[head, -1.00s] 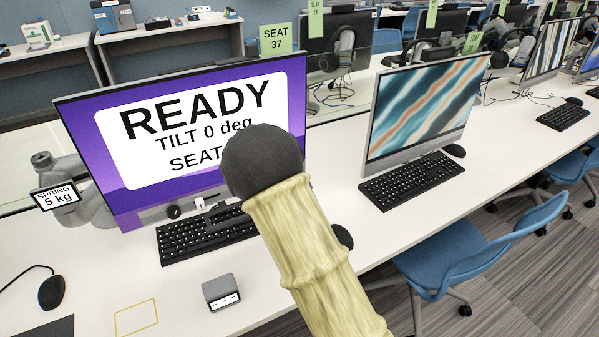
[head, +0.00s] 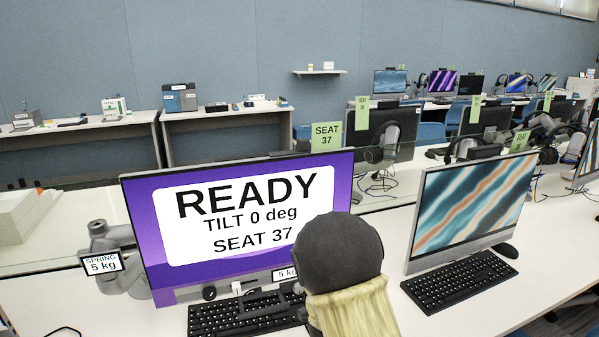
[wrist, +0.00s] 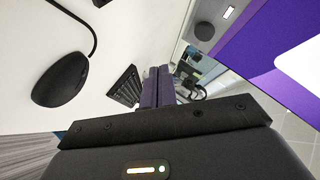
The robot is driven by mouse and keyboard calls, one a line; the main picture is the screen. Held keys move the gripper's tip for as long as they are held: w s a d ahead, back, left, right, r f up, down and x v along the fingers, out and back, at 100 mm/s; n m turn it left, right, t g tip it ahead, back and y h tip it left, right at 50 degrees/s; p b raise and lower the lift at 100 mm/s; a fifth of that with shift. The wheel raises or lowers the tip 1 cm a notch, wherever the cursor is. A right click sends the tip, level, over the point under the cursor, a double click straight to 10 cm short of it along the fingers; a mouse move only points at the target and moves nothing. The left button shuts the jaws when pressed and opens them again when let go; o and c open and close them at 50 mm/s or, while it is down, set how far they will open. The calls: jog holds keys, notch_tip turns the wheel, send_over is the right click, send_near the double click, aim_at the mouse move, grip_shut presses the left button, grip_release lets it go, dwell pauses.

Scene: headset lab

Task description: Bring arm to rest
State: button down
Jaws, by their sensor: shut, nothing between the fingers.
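My gripper (wrist: 158,88) shows in the wrist view with its two dark fingers together and nothing between them. In the head view my arm (head: 340,255) rises from the bottom edge, in front of the lower right of a monitor (head: 170,215) reading READY, TILT 0 deg, SEAT 37. The arm hides part of that screen and most of my gripper. The monitor's purple screen also shows at the upper right of the wrist view (wrist: 255,45).
A black keyboard (head: 215,318) lies below the monitor. A second monitor (head: 470,210) and keyboard (head: 458,287) stand right. A black mouse (wrist: 60,78) shows in the wrist view. A low glass divider runs behind.

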jog(key=s+d+r+n+g+y, duration=0.15)
jog(key=s+n+g, duration=0.45)
jog(key=s, duration=0.7)
jog(key=s+r+n+g+y, duration=0.1)
jog(key=s+n+g+y, duration=0.2)
jog(key=s+n, duration=0.75)
notch_tip(320, 180, up, 14)
jog(key=s+m+p, duration=0.1)
jog(key=s+p, duration=0.1)
jog(key=p, duration=1.1)
jog(key=shift+d+m+p, duration=0.15)
jog(key=shift+m+p, duration=0.2)
jog(key=shift+f, duration=0.1)
jog(key=shift+s, duration=0.2)
